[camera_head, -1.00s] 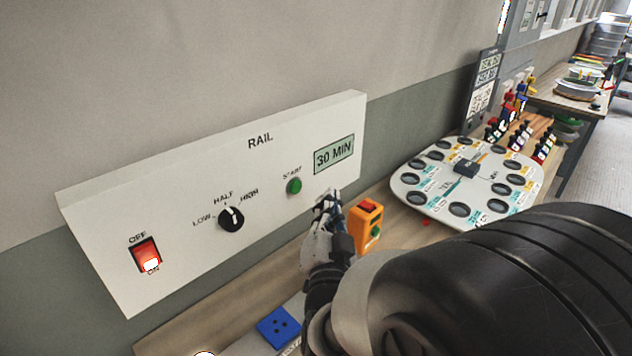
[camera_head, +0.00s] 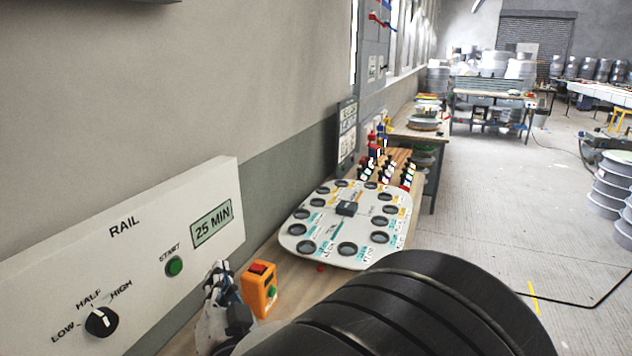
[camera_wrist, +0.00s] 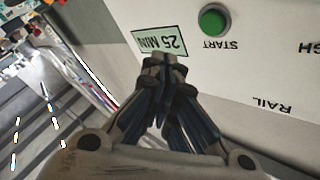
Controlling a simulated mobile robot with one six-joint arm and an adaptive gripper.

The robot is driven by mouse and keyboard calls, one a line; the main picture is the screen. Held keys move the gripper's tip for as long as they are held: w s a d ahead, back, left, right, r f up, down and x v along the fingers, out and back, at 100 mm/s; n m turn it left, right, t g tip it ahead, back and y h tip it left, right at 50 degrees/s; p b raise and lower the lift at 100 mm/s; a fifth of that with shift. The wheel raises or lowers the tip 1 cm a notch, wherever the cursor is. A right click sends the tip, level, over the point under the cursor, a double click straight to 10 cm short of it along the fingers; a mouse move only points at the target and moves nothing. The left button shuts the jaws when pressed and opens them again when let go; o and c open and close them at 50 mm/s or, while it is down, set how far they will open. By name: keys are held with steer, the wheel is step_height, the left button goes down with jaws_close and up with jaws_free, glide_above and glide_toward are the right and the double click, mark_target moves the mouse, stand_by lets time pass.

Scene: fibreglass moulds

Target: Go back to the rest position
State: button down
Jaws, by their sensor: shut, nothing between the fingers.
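My gripper (camera_head: 218,285) shows at the lower left in the head view, just in front of the white RAIL panel (camera_head: 60,270). The START button (camera_wrist: 213,20) also shows upside down in the wrist view. The black knob (camera_head: 101,322) has LOW, HALF and HIGH marks, with its pointer near HALF.
An orange box (camera_head: 260,289) with a red switch and a green button stands close to my gripper on the bench. A white board with round holes (camera_head: 295,246) lies beyond it. Open floor (camera_head: 500,220) stretches to the right, with stacked drums and a cable.

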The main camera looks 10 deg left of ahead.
steer(key=s+d+n+g+h, duration=0.15)
steer(key=d+g+h, duration=0.4)
steer(key=d, duration=1.45)
steer(key=s+d+f+g+h, duration=0.1)
steer(key=s+d+f+g, duration=0.1)
steer(key=s+d, duration=0.6)
steer(key=s+d+f+g+h, duration=0.2)
steer(key=s+d+g, duration=0.3)
steer(key=s+d, duration=0.4)
steer(key=s, duration=0.4)
steer(key=shift+s+d, duration=0.25)
steer(key=shift+a+h, duration=0.1)
steer(key=shift+h, duration=0.15)
